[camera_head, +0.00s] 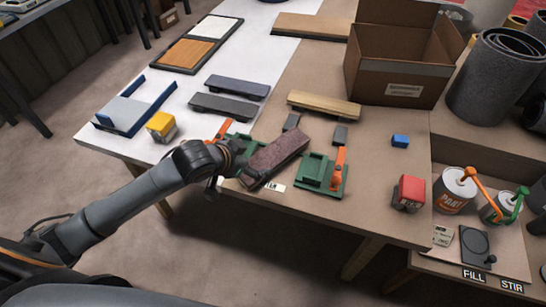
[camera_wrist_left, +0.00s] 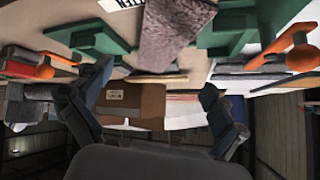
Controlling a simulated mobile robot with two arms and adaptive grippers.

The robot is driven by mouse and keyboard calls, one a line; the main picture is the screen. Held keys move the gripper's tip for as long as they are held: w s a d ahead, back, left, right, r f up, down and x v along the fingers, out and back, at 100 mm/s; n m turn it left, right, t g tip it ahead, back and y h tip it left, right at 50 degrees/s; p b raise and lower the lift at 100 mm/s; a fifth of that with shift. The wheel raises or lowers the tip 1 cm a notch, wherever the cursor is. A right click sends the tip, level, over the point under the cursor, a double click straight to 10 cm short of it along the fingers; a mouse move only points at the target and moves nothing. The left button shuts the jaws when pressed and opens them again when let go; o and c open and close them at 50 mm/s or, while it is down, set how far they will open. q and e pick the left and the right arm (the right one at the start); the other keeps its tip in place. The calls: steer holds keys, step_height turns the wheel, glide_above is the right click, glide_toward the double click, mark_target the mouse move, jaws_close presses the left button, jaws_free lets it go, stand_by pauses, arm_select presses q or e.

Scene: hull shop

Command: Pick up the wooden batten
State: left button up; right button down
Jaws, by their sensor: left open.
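A pale wooden batten (camera_head: 324,104) lies on the brown worktop in front of the open cardboard box. Its edge seems to show as a thin light strip in the left wrist view (camera_wrist_left: 155,79). A mottled reddish-brown bar (camera_head: 276,157) lies by two green clamp fixtures (camera_head: 321,172), nearer the front edge. It also shows in the left wrist view (camera_wrist_left: 172,35). My left gripper (camera_head: 238,165) is open and empty at the left end of this bar, apart from the batten. Whether it touches the bar I cannot tell. My right gripper is not in view.
The cardboard box (camera_head: 405,75) stands behind the batten. Dark grey bars (camera_head: 224,107) lie on the white area at left, near a yellow block (camera_head: 161,127). A blue block (camera_head: 400,141), a red block (camera_head: 409,193) and paint cans (camera_head: 455,189) are at right. Brown surface beside the blue block is clear.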

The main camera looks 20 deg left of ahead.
mark_target(269, 157)
arm_select(q)
steer(key=x, duration=1.1)
steer(key=c, duration=1.3)
